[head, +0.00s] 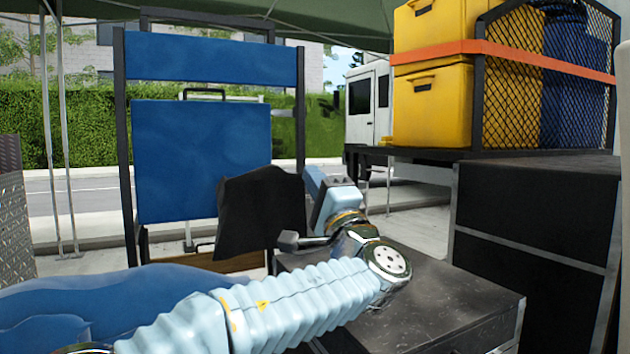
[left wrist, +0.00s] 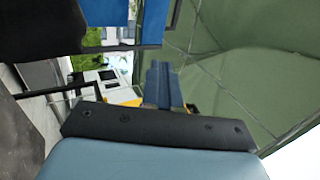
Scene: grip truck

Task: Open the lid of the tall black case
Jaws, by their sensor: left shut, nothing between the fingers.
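A tall black case (head: 530,220) with metal edge strips stands at the right in the head view. Its flat top looks closed. My left arm reaches across the front, and the blue housing of my left gripper (head: 332,195) is left of the case, apart from it. The gripper is shut and empty; its fingertips are hard to make out. The left wrist view shows its light blue housing and a dark bolted bar (left wrist: 155,130). A black, irregular piece (head: 262,212) shows beside the gripper; I cannot tell what it is. My right gripper is not in view.
A lower black case top (head: 450,300) lies under my wrist. A black-framed cart with blue panels (head: 200,150) stands at the left. A white truck (head: 368,100) is behind.

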